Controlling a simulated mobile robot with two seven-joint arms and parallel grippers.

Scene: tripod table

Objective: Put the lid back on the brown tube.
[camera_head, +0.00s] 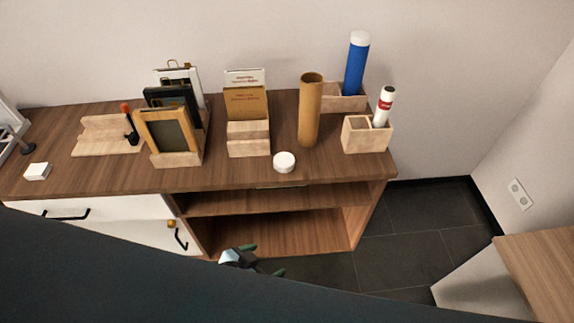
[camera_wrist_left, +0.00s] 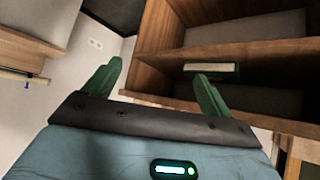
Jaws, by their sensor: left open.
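The brown tube (camera_head: 310,110) stands upright on the wooden sideboard top, and its top end is open. A round white lid (camera_head: 284,162) lies flat on the sideboard near the front edge, in front and to the left of the tube, apart from it. My left gripper (camera_head: 266,260) is low in front of the sideboard's open shelves, below the lid and tube. In the left wrist view its two green fingers (camera_wrist_left: 156,84) are spread apart with nothing between them. The tube and lid do not show in that view. My right gripper is not seen.
A blue tube (camera_head: 355,68) with a white cap and a smaller white-and-red tube (camera_head: 383,107) stand in wooden holders right of the brown tube. A card holder (camera_head: 249,138) and picture frames (camera_head: 168,135) stand to the left. The sideboard (camera_head: 225,178) has open shelves below.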

